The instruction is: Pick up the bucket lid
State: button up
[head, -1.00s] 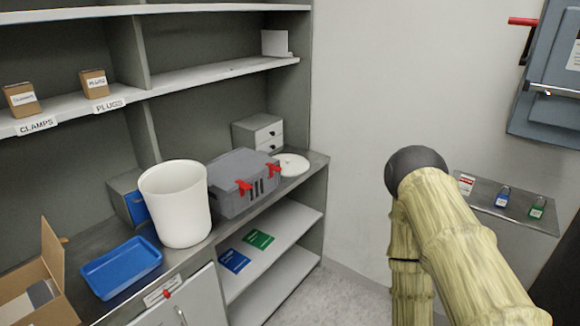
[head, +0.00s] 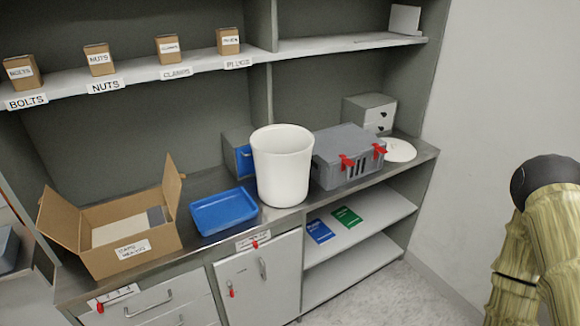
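A flat, round white disc (head: 398,150), which looks like the bucket lid, lies on the counter at its right end, beside the grey toolbox. A small knob or mark shows near its middle. The white bucket (head: 283,170) stands upright and open-topped on the counter, left of the toolbox. Part of my arm, in a tan cover with a dark joint, shows at the right edge of the head view. My gripper is outside the picture.
The grey toolbox (head: 346,157) with red latches stands between bucket and disc. A small drawer unit (head: 370,113) is behind the disc. A blue tray (head: 223,211) and an open cardboard box (head: 120,232) lie left. A shelf (head: 350,43) runs above. Floor at the lower right is clear.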

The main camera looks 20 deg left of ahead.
aim_at(399, 151)
jog(key=u, duration=0.15)
jog(key=i, duration=1.55)
jog(key=u, duration=0.1)
